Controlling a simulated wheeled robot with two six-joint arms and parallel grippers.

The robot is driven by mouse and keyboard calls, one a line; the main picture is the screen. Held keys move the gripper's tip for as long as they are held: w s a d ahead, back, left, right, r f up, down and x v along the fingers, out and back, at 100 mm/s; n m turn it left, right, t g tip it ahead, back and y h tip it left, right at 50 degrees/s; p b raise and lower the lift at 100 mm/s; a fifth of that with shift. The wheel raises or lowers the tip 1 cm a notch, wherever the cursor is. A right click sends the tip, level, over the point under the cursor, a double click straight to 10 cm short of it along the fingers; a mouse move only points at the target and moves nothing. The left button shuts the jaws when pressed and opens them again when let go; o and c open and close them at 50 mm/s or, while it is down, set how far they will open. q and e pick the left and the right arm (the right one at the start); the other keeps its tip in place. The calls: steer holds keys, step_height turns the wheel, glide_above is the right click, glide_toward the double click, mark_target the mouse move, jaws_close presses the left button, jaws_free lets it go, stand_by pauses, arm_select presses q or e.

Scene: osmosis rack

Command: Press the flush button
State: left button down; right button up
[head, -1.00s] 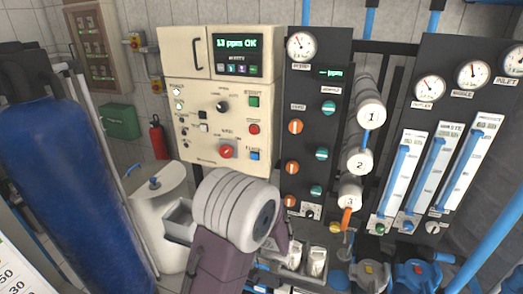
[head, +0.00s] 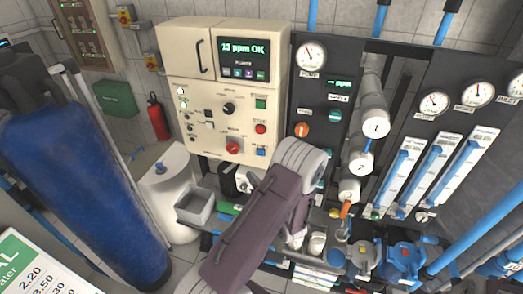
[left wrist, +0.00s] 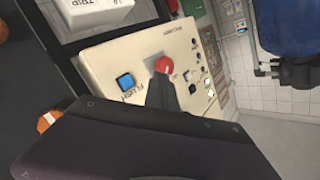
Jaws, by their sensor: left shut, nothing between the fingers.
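The blue flush button (head: 261,151) is at the lower right of the cream control panel (head: 210,100). In the left wrist view the blue button (left wrist: 125,82) shows clearly beside its FLUSH label, with nothing over it. My left gripper (left wrist: 158,85) is shut and empty, its dark fingers reaching toward the panel between the flush button and the red knob (left wrist: 163,64). I cannot tell whether it touches the panel. In the head view my left gripper (head: 236,178) is a dark shape below the panel, partly hidden by my arm. My right gripper is not in view.
A dark gauge board (head: 315,80) with orange and teal knobs stands right of the panel. White cylinders (head: 373,127) and flow meters (head: 450,165) are further right. A blue tank (head: 75,190) and a white container (head: 170,190) stand left.

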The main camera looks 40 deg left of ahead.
mark_target(261, 153)
arm_select(q)
steer(key=w+a, duration=0.3)
steer(key=w, duration=0.5)
steer(key=shift+w+a+f+b, duration=0.2)
steer(key=shift+w+b, duration=0.1)
steer(key=shift+w, duration=0.05)
stand_by(0.3)
stand_by(1.5)
